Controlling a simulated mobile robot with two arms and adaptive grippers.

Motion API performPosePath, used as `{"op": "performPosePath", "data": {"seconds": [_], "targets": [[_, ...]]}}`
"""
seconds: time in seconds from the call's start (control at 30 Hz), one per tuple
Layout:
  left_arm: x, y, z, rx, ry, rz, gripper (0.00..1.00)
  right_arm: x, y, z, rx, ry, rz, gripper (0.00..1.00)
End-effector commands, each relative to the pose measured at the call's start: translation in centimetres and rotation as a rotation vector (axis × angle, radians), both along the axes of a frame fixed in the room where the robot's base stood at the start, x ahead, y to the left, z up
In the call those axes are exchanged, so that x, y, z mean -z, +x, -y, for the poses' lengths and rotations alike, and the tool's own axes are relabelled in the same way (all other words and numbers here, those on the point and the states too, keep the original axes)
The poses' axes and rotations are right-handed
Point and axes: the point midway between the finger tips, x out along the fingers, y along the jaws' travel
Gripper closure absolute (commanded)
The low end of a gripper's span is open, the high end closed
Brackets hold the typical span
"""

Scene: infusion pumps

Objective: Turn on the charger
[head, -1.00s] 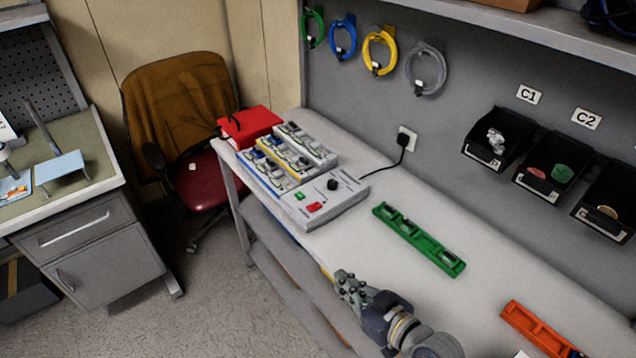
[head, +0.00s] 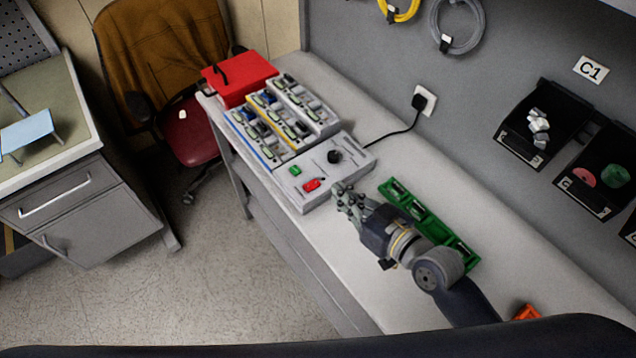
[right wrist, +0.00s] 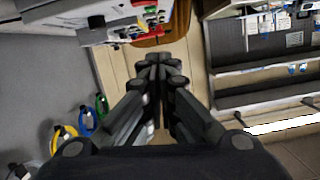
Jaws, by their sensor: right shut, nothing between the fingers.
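The charger (head: 347,172) is a light grey box on the white bench, with rows of battery slots behind its control panel. A green button (head: 295,170), a red button (head: 311,186) and a black knob (head: 335,156) sit on the panel. My right gripper (head: 340,188) is just in front of the panel's near edge, close to the red button. Its fingers are together and empty. In the right wrist view its closed fingertips (right wrist: 158,60) show, with the charger's edge at the upper left. I cannot tell whether it touches the charger. My left gripper is not in view.
A green tray (head: 465,252) lies on the bench beside my right arm. A red box (head: 245,77) stands at the far end. A black cable runs from the charger to a wall socket (head: 426,100). Black bins (head: 538,128) hang on the wall at right.

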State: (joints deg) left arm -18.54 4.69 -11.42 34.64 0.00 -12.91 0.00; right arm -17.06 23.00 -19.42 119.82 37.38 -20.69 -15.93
Motion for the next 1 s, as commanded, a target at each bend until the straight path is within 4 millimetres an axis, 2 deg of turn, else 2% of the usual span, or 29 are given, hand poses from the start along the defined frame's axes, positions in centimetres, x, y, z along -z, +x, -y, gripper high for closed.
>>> {"op": "performPosePath", "data": {"seconds": [0.07,0.17,0.3,0.4,0.57,0.6,0.7,1.0], "targets": [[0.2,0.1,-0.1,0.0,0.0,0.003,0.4,0.2,0.5,-0.3,0.002,0.002,0.002,1.0],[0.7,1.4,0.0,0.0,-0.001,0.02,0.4,0.5,1.5,-1.0,0.002,0.003,0.003,1.0],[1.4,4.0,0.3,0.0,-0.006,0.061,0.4,1.3,3.7,-2.6,0.003,0.005,0.003,1.0],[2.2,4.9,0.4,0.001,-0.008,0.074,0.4,1.8,5.5,-3.8,0.002,0.005,0.004,1.0],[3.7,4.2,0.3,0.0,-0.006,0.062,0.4,2.7,8.2,-5.9,0.001,0.004,0.004,1.0],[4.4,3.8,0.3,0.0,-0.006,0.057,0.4,3.7,7.9,-5.7,0.001,0.0,-0.001,1.0],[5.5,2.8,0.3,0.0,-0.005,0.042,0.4,4.8,7.8,-5.8,0.001,0.001,-0.001,1.0],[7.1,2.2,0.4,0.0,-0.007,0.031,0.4,6.3,7.6,-5.9,0.001,0.001,-0.001,1.0]]}}
